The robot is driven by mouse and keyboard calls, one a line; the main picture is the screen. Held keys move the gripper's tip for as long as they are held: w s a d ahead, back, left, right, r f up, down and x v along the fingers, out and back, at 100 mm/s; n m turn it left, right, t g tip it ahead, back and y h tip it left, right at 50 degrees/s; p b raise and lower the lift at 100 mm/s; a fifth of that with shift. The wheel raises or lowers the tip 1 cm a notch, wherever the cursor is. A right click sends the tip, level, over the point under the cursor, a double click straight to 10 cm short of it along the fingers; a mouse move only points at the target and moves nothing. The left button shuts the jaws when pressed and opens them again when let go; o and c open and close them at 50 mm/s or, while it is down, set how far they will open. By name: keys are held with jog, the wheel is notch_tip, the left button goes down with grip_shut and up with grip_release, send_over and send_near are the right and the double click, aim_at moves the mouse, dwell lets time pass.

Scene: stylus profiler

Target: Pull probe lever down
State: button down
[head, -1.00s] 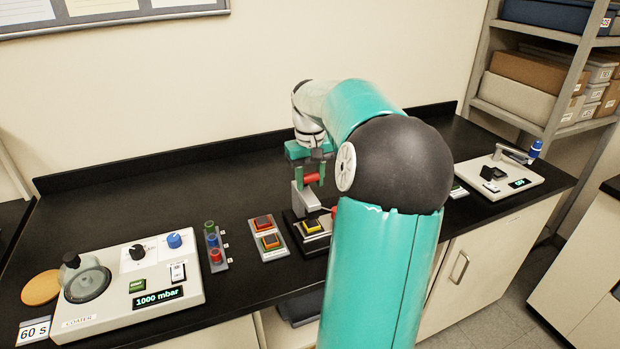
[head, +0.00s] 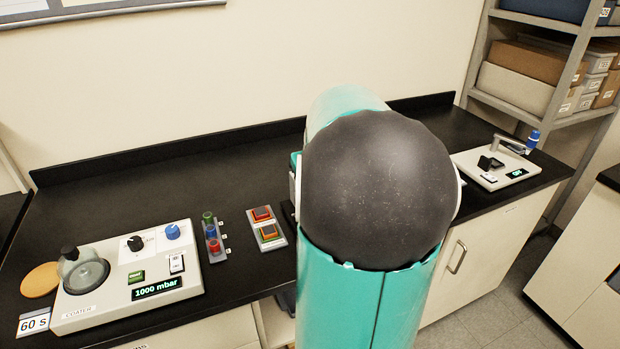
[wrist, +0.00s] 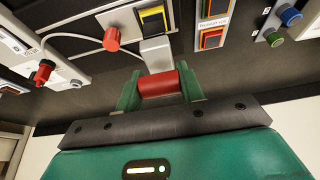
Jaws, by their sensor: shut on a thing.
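In the wrist view my gripper (wrist: 160,78) is shut on the red cylindrical handle (wrist: 162,84) of the probe lever. A green finger lies on each side of it. In the head view my arm hides the gripper, the lever and nearly all of the profiler.
Another instrument (head: 505,179) stands right.

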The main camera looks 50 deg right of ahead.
jog(key=shift+w, duration=0.1)
jog(key=c, duration=0.9)
grip_release()
jog(key=shift+r, duration=0.1)
jog(key=v, duration=1.3)
jog(key=shift+a+r, duration=0.1)
jog(key=shift+r, duration=0.25)
